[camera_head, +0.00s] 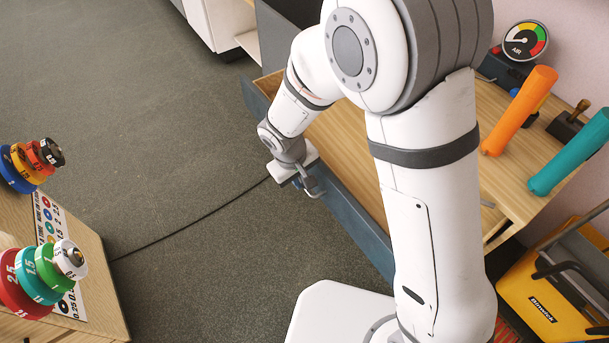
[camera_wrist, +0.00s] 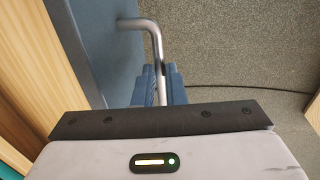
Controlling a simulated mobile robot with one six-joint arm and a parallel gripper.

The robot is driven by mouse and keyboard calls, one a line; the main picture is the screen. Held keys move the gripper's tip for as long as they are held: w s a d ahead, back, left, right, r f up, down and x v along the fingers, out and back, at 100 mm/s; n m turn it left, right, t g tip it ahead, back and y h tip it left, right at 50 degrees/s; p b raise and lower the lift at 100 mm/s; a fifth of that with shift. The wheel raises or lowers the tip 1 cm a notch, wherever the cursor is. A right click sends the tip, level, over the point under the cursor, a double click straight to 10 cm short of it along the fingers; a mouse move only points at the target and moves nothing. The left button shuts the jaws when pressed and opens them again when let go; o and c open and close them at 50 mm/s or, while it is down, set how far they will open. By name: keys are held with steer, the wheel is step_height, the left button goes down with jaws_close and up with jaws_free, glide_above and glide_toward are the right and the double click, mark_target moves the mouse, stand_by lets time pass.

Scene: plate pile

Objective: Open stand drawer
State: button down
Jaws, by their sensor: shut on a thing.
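The stand (camera_head: 500,205) is a wooden-topped unit on the right of the head view, partly hidden behind my arm. Its drawer has a blue-grey front (camera_head: 352,222), which also shows at the left of the wrist view (camera_wrist: 98,35). A bent metal bar handle (camera_wrist: 152,33) sticks out from that front. My gripper (camera_head: 304,181) is at the drawer front in the head view. In the wrist view its blue fingers (camera_wrist: 158,84) are closed around the handle bar. I cannot tell clearly how far the drawer is out.
An orange cylinder (camera_head: 519,110), a teal cylinder (camera_head: 570,152) and an air gauge (camera_head: 524,41) are on the stand. A yellow toolbox (camera_head: 541,303) is at lower right. A table (camera_head: 98,262) with stacked coloured plates (camera_head: 22,294) is at left. A cable (camera_head: 190,223) crosses the open floor.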

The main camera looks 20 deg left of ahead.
steer(key=shift+d+f, duration=0.15)
steer(key=shift+d, duration=0.1)
steer(key=c, duration=1.9)
jaws_free()
steer(key=o, duration=0.4)
steer(key=shift+w, duration=0.1)
steer(key=r+p, duration=0.1)
steer(key=r, duration=0.4)
steer(key=s+a+r+p, duration=0.1)
steer(key=r, duration=0.1)
steer(key=shift+r+p, duration=0.3)
steer(key=shift+r, duration=0.1)
steer(key=shift+s, duration=0.1)
